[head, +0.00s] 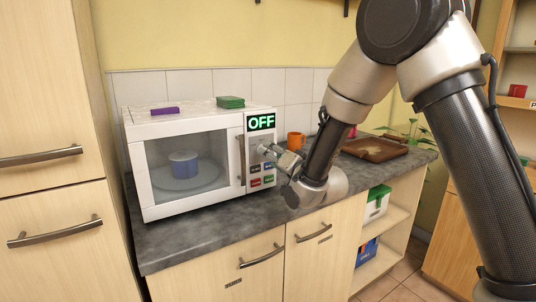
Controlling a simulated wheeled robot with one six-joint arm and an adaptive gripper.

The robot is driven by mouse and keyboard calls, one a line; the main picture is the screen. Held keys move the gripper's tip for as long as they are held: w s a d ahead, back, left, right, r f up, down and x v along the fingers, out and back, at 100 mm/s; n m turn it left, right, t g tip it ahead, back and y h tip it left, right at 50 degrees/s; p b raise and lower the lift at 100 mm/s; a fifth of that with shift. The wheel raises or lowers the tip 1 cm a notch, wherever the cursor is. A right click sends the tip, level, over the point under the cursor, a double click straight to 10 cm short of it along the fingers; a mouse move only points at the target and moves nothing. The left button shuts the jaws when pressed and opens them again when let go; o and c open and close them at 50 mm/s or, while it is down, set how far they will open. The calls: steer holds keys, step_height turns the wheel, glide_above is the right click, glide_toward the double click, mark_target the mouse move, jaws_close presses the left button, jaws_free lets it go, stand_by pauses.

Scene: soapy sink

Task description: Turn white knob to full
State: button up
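The white microwave (190,120) stands on the counter. Its display (261,122) at the top of the control panel reads OFF. My gripper (267,150) reaches in from the right, with its fingertips at the panel just below the display. The fingers cover this part of the panel, and I cannot make out the white knob apart from them. Whether the fingertips touch a knob, and whether they are open or shut, is too small to tell. Several coloured buttons (262,175) show below my gripper.
A blue pot (184,164) sits inside behind the glass door. A purple item (165,111) and a green sponge (230,102) lie on top. An orange mug (296,140) and a brown tray (374,149) stand on the counter (215,232) to the right. The door handle (241,160) is close to my gripper.

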steer(key=v, duration=0.8)
steer(key=shift+s+d, duration=0.2)
steer(key=shift+s, duration=0.05)
steer(key=s+d+f+n+g+h, duration=0.1)
steer(key=s+f+n+g+h, duration=0.15)
steer(key=f, duration=0.35)
steer(key=s+d+f+n+g+h, duration=0.1)
steer(key=f+g, duration=0.2)
steer(key=f, duration=0.3)
steer(key=s+d+f+n+g+h, duration=0.2)
steer(key=s+d+f+g+h, duration=0.15)
steer(key=s+d, duration=0.2)
steer(key=s+d+r+m+h, duration=0.1)
steer(key=s+d+r, duration=0.8)
steer(key=d, duration=0.3)
steer(key=s+d+r+m+g+h, duration=0.1)
steer(key=s+d+r+m+h, duration=0.1)
steer(key=s+d+r, duration=0.8)
steer(key=s+d, duration=0.2)
steer(key=d, duration=0.1)
steer(key=shift+s+d+r+g, duration=0.2)
steer(key=shift+d+r+g, duration=0.05)
steer(key=shift+r+g, duration=0.05)
